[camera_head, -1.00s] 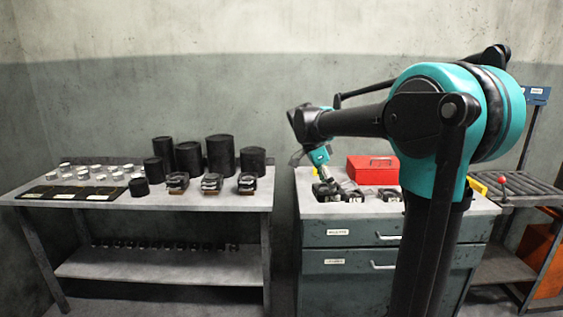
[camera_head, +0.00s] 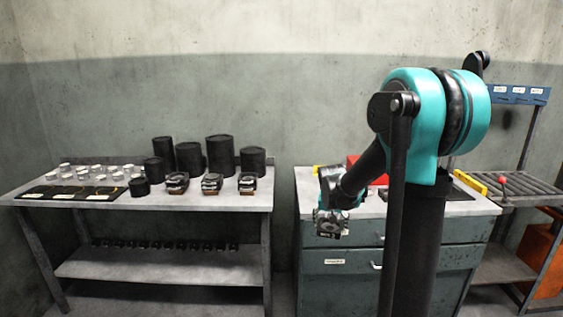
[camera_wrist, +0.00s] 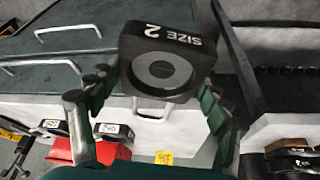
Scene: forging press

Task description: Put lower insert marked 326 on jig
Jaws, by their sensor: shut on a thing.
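My gripper (camera_head: 330,203) is shut on a dark block (camera_wrist: 190,42) with a grey ring-shaped face, marked "SIZE 2" in the wrist view. In the head view the held block (camera_head: 331,224) hangs just in front of the drawer cabinet's top edge. The gripper's fingers (camera_wrist: 158,84) clasp it from both sides. No 326 mark is readable on it. Three dark pieces on brown bases stand on the left table: left (camera_head: 177,183), middle (camera_head: 211,184) and right (camera_head: 246,184). I cannot tell which thing is the jig.
The drawer cabinet (camera_head: 340,268) carries a red box (camera_head: 368,168), partly hidden by my arm. A yellow tag (camera_wrist: 163,158) and a labelled dark piece (camera_wrist: 115,131) show near it. Black cylinders (camera_head: 221,155) stand behind the pieces on the left table (camera_head: 150,203). A gap separates table and cabinet.

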